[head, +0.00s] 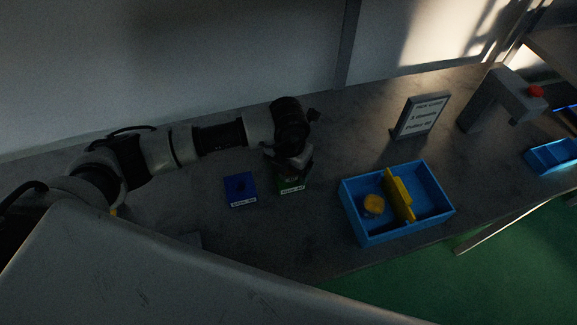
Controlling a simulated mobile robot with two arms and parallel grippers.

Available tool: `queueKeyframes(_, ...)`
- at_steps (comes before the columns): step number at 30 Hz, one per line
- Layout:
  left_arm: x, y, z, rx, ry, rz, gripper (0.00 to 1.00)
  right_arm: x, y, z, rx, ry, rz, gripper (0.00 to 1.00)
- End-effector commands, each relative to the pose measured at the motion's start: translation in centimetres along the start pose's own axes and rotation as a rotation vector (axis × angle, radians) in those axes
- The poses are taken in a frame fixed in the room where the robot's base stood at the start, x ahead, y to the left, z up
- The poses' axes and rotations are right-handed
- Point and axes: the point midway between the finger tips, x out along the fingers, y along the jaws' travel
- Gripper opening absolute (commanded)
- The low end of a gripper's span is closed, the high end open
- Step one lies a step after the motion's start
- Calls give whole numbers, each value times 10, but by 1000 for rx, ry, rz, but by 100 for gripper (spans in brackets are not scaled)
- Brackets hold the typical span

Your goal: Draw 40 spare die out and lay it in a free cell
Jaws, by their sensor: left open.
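A small green block (291,187) with a white label stands on the bench, its lettering too small to read surely. My left gripper (290,168) is open, pointing down right over this block and hiding its top, so I cannot tell whether the fingers touch anything there. A similar blue block (240,189) with a white label and a dark hole in its top stands just to the left. To the right is a blue tray (437,183), split by a yellow divider (398,194). A round yellow piece (374,204) lies in its left cell; the right cell looks empty. My right gripper is not in view.
A sign (421,116) with printed lines stands behind the tray. A grey press (490,97) with a red button (536,92) stands at the back right. Another blue bin (552,154) is at the far right. Bare bench lies between the green block and the tray.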

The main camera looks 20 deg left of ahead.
Motion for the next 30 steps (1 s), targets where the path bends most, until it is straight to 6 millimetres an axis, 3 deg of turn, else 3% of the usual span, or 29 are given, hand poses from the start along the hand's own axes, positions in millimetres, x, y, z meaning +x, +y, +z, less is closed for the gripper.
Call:
queueKeyframes(6, 1, 0, 0, 0, -1, 0, 78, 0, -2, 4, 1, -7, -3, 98)
queueKeyframes(19, 0, 0, 0, -1, -1, 0, 12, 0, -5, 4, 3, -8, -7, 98)
queueKeyframes(30, -5, 0, 2, -1, -4, 0, 10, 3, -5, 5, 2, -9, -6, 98)
